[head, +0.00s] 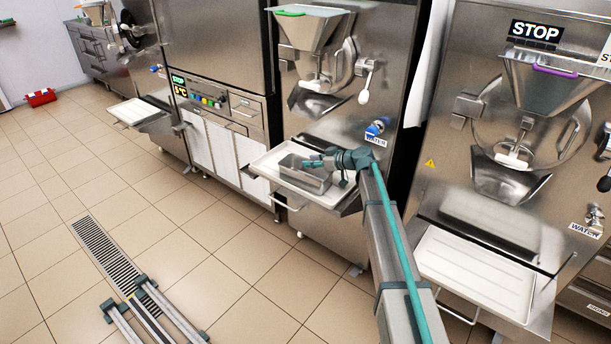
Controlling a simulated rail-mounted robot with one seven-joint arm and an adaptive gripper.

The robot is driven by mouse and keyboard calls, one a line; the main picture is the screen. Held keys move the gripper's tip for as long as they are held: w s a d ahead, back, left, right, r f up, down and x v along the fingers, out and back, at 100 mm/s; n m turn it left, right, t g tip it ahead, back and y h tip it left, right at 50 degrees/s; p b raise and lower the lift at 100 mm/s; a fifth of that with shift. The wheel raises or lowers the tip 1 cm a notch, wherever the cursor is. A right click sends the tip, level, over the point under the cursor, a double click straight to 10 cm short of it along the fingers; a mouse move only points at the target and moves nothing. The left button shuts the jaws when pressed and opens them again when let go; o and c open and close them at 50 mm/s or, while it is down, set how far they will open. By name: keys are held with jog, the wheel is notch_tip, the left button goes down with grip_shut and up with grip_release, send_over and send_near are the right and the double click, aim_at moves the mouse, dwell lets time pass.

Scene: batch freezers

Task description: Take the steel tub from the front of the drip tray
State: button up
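The steel tub (296,177) is a small open rectangular container. It sits on the white drip tray (267,165) of the middle batch freezer, towards the tray's front. My gripper (322,166), teal and grey, is over the right part of the tub, at the end of my arm reaching up from the lower right. It hides part of the tub's back and right side. The fingers are small and overlap the tub in this view. I cannot tell whether they touch it or how far apart they are.
The middle freezer's chute (317,103) and lever (364,96) are above the tray. A right freezer has an empty white tray (475,273), and a left machine has another tray (134,112). The tiled floor in front is mostly clear.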

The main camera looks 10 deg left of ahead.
grip_shut()
jog(key=shift+r, duration=0.15)
dwell(0.4)
